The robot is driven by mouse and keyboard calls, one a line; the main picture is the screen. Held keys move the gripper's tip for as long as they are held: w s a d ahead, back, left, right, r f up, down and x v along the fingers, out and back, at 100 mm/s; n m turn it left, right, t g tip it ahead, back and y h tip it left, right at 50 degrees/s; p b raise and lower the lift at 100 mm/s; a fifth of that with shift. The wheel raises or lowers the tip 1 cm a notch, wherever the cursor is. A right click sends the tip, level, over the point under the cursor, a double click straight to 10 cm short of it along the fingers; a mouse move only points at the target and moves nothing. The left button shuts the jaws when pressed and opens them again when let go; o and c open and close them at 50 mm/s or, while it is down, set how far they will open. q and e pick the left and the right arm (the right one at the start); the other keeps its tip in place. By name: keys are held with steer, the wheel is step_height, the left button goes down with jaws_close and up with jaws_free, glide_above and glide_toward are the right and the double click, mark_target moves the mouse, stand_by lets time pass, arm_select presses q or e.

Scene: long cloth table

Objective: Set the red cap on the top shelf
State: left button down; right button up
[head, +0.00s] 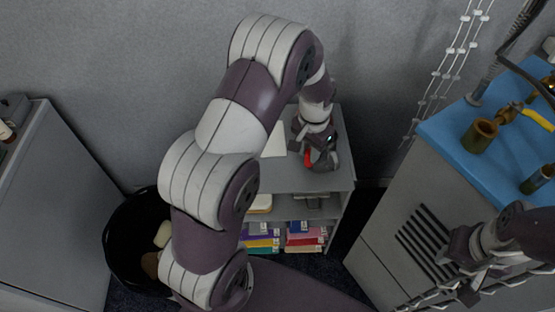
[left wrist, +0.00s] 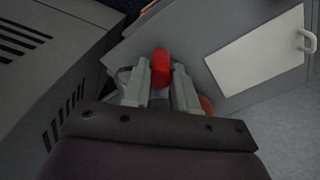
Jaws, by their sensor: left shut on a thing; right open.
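The grey shelf unit (head: 342,178) stands against the wall, and its top also shows in the left wrist view (left wrist: 222,98). My left gripper (head: 320,160) is over the unit's top, pointing down. In the left wrist view its fingers (left wrist: 160,85) are shut on a red cap (left wrist: 160,62). A bit of red (head: 335,159) shows beside the gripper in the head view. I cannot tell whether the cap touches the top surface. My right gripper (head: 468,290) is open and empty at the lower right, in front of the grey cabinet.
A white sheet or board (left wrist: 255,55) lies on the shelf top. An orange-red round thing (left wrist: 207,104) is partly hidden behind a finger. Lower shelves hold coloured books or boxes (head: 305,240). A black bin (head: 122,240) stands left; a blue-topped cabinet (head: 450,130) with brass parts stands right.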

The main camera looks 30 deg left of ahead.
arm_select(q)
steer(key=s+a+f, duration=0.1)
steer(key=a+f, duration=0.1)
steer(key=s+a+f, duration=0.1)
steer(key=a+f, duration=0.2)
steer(key=s+a+f+p, duration=0.1)
steer(key=a+f, duration=0.1)
steer(key=f, duration=0.1)
steer(key=shift+s+a+f, duration=0.2)
steer(key=shift+s+a, duration=0.15)
steer(key=shift+w+f, duration=0.15)
steer(key=shift+f, duration=0.15)
steer(key=shift+f, duration=0.2)
steer(key=c, duration=0.9)
jaws_free()
steer(key=shift+r, duration=0.1)
